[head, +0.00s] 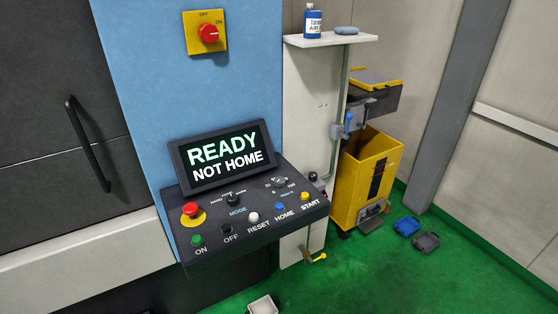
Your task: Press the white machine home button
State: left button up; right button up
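A black control panel (242,237) juts out from a blue machine front. A blue button (279,206) on it stands above the label HOME. A white button (253,217) stands to its left, above the label RESET. A yellow button (305,196) above START is to its right. The screen (225,157) above the panel reads READY NOT HOME. Neither of my grippers is in view, and nothing covers the row of buttons.
The panel also carries a red mushroom button (190,209), a green ON button (196,240), a black OFF button (227,229) and knobs. A red rotary switch (208,33) is above. A yellow bin (362,180) stands right. Green floor (400,275) is mostly clear.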

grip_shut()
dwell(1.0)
